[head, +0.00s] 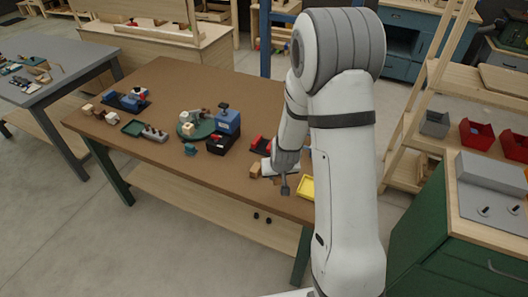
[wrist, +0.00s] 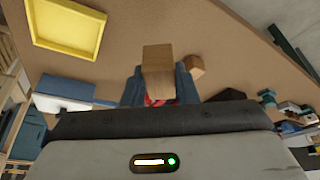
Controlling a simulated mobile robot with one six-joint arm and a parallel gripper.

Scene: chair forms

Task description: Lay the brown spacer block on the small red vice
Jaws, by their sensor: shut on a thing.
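In the wrist view the brown spacer block (wrist: 158,60) is between the fingers of my gripper (wrist: 158,84), which is shut on it. In the head view my gripper (head: 284,186) hangs above the front right part of the brown table, and the held block is hard to make out there. The small red vice (head: 261,144) appears beyond my gripper, partly hidden by my arm. A bit of red (wrist: 157,102) shows behind the held block in the wrist view, mostly covered; I cannot tell whether it is the vice.
A loose tan block (head: 255,170) lies left of my gripper, and also shows in the wrist view (wrist: 196,67). A yellow tray (head: 306,187) lies to the right. A green turntable (head: 196,129) and a blue machine (head: 228,123) stand farther left.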

